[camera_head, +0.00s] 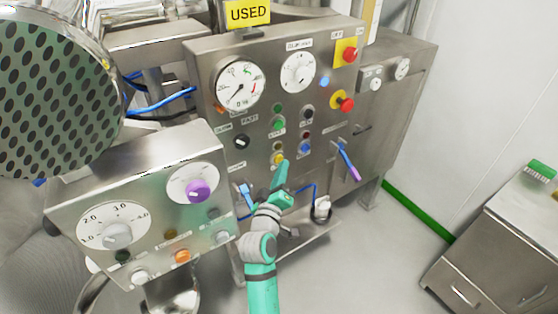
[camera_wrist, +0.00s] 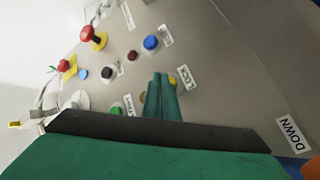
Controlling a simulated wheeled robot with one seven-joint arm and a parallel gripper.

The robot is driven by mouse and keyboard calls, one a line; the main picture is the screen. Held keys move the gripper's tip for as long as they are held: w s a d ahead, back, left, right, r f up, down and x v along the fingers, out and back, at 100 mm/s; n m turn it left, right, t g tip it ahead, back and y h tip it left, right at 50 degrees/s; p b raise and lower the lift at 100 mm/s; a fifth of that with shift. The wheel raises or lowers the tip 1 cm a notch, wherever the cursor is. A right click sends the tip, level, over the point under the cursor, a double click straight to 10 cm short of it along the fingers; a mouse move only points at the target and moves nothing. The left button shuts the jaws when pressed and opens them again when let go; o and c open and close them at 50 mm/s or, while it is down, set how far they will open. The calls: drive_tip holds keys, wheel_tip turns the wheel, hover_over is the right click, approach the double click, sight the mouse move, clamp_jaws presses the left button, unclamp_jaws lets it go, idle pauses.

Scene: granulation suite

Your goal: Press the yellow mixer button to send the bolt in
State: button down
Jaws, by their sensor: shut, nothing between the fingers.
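The yellow button (camera_head: 278,159) sits low on the steel control panel (camera_head: 222,116), below a green button. My green gripper (camera_head: 284,166) is shut and empty, with its tips right in front of the panel beside the yellow button. In the wrist view the closed fingers (camera_wrist: 162,85) point at the panel. Part of the yellow button (camera_wrist: 173,80) shows past the finger edge, and the rest is hidden. I cannot tell whether the tips touch it. No bolt can be made out.
A blue button (camera_head: 305,147) is just right of the yellow one. Red emergency knobs (camera_head: 347,104) and a purple-handled lever (camera_head: 349,162) are further right. A second panel with a purple knob (camera_head: 198,191) stands at left. Open floor lies to the right.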

drive_tip(key=shift+w+a, duration=0.3)
drive_tip(key=shift+w, duration=0.15)
idle(0.6)
drive_tip(key=shift+s, duration=0.1)
drive_tip(key=shift+s+d, duration=0.55)
idle(0.4)
drive_tip(key=s+d, duration=0.1)
drive_tip(key=s, duration=0.1)
drive_tip(key=s+d, duration=0.2)
drive_tip(key=shift+s, duration=0.1)
idle(0.3)
idle(1.8)
